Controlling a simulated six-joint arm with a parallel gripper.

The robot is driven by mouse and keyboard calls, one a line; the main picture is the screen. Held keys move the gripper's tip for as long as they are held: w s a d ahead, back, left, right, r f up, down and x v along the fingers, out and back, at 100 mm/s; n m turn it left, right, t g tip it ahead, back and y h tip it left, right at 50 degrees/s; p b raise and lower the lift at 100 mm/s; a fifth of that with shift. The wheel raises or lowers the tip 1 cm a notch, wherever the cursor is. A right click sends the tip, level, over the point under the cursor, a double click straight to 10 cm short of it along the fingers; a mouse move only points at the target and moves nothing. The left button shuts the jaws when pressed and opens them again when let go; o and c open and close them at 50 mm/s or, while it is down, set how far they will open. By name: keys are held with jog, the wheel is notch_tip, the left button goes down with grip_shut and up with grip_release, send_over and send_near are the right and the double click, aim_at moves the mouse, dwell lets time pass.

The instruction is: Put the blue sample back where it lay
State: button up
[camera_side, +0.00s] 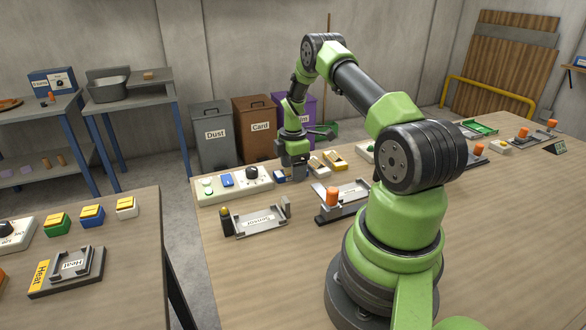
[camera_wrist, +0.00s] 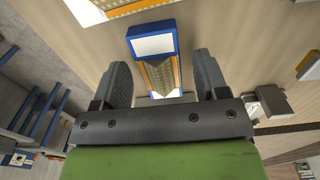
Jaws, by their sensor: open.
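The blue sample (camera_wrist: 152,30) shows in the wrist view as a blue-rimmed block with a white face and a yellow-orange part below it. It lies ahead of and partly between the fingers of my gripper (camera_wrist: 162,78). The fingers are open, with a visible gap on both sides of it. In the side view my gripper (camera_side: 292,172) is low over the table, and the blue sample (camera_side: 279,177) shows at its left. Whether the sample touches the table under the gripper is partly hidden.
White and yellow samples (camera_side: 318,167) (camera_side: 336,160) lie just right of the gripper. A control panel (camera_side: 205,196) stands to the left. The Sensor fixture (camera_side: 258,222) and a fixture with an orange knob (camera_side: 345,200) are nearer the camera. Bins (camera_side: 213,130) stand behind the table.

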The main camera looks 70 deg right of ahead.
notch_tip(320, 180, up, 12)
jog(key=w+a+r+m+t, duration=0.1)
jog(key=a+r+m+t, duration=0.35)
jog(key=a+r, duration=1.2)
jog(key=s+a+r+m+t+y, duration=0.2)
jog(key=s+a+m, duration=0.6)
jog(key=s+a, duration=0.5)
jog(key=shift+s+a+t, duration=0.15)
jog(key=shift+a+t, duration=0.2)
jog(key=shift+a, duration=0.75)
jog(key=shift+m, duration=0.25)
